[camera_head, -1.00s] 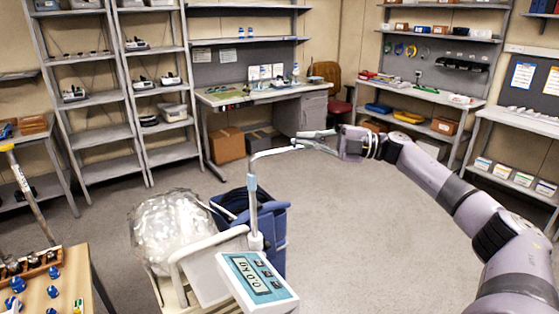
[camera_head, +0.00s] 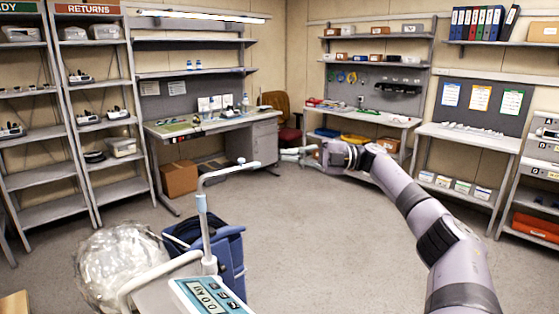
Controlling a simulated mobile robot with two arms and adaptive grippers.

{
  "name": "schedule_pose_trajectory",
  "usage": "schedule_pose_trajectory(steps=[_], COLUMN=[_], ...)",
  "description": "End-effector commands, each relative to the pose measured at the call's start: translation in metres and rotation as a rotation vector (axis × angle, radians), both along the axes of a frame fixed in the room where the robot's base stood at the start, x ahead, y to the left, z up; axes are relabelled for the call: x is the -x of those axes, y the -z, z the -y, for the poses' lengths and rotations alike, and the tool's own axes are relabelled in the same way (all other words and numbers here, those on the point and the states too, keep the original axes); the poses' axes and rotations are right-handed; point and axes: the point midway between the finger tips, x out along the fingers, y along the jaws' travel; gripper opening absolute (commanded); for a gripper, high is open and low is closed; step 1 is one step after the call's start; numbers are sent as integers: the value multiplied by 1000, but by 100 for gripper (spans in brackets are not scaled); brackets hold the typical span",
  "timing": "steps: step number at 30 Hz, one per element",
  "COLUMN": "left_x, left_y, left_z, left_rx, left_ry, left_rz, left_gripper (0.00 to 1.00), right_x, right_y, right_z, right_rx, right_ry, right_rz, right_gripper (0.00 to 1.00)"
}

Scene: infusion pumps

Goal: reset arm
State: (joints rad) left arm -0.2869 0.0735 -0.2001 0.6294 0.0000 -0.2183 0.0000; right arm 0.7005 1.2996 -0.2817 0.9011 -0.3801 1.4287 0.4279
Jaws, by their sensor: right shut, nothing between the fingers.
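My right arm comes in from the lower right and reaches toward the middle of the room. Its gripper (camera_head: 288,155) is shut and empty, pointing left. In the picture it lies just right of the tip of the grey hooked pole (camera_head: 204,215); I cannot tell the gap in depth. My left gripper is not in view.
A desk (camera_head: 225,122), shelves (camera_head: 110,140) and workbenches (camera_head: 470,137) line the walls.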

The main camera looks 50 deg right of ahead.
Motion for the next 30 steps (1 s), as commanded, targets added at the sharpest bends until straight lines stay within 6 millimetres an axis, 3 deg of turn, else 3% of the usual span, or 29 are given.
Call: schedule_pose_trajectory(steps=[7,18,21,23,26,30], left_x=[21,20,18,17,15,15], left_y=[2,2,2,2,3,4], left_z=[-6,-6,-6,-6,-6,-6], left_rx=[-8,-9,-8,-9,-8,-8], left_ry=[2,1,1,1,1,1], left_rz=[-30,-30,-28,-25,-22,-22], left_gripper=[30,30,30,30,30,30], right_x=[0,0,-5,-15,-42,-78], right_y=[1,1,8,23,68,166], right_z=[1,1,0,0,-3,-6], right_rx=[-1,-1,-15,-43,-125,-267], right_ry=[0,0,7,27,92,246], right_rz=[-2,-2,-8,-19,-54,-151], right_gripper=[0,0,0,0,0,0])
